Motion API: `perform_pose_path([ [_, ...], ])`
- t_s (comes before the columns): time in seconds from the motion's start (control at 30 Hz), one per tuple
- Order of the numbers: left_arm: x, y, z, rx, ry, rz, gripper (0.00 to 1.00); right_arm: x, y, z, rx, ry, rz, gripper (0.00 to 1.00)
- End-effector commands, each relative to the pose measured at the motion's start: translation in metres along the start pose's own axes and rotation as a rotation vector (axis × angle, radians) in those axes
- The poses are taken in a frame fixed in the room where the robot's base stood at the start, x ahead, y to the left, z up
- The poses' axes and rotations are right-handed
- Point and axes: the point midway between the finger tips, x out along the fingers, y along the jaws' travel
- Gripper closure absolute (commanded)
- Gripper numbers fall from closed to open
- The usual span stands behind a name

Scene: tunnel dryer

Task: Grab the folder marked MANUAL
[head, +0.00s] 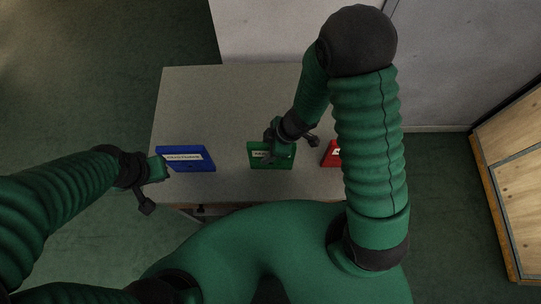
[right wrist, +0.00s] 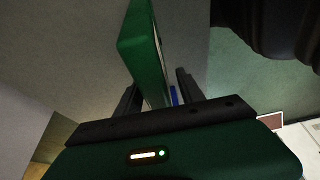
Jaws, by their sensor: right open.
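A green folder (head: 272,161) with a white label stands on the grey table, between a blue folder (head: 188,165) on the left and a red folder (head: 330,154) on the right. The labels are too small to read, so I cannot tell which says MANUAL. My right gripper (head: 283,147) is at the green folder and partly covers it. In the right wrist view the green folder (right wrist: 146,50) rises between the two open fingers of the right gripper (right wrist: 158,88). My left gripper (head: 152,186) is beside the blue folder's left side; its jaw opening is unclear.
The grey table (head: 235,95) is bare behind the folders. A pale cabinet or wall (head: 265,30) stands behind it. A wooden panel or crate (head: 510,165) is at the far right. My right arm hides part of the red folder and the table's right side.

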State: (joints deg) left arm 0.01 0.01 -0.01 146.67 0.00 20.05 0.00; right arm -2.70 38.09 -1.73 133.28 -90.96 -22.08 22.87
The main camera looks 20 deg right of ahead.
Motion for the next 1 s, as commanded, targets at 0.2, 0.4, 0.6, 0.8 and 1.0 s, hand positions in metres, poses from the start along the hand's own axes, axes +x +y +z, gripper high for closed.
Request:
perform_pose_path([
  [0.2,-0.0002,0.0001,0.0,0.0,0.0,0.0,1.0,0.0028,0.0004,0.0013,0.001,0.0,-0.001,0.55],
  [0.4,-0.0002,0.0001,0.0,0.0,0.0,0.0,1.0,0.0028,0.0002,0.0014,0.0,0.0,0.0,0.55],
  [0.6,-0.0002,0.0001,0.0,0.0,0.0,0.0,1.0,0.0028,0.0001,0.0013,0.0,0.0,0.0,0.78],
  [0.8,-0.0002,0.0,0.0,0.0,0.0,0.0,1.0,0.0029,0.0003,0.0013,0.0,0.0,0.0,1.0],
  [1.0,-0.0002,0.0001,0.0,0.0,0.0,0.0,1.0,0.003,0.0003,0.0014,0.0,0.0,0.0,1.0],
])
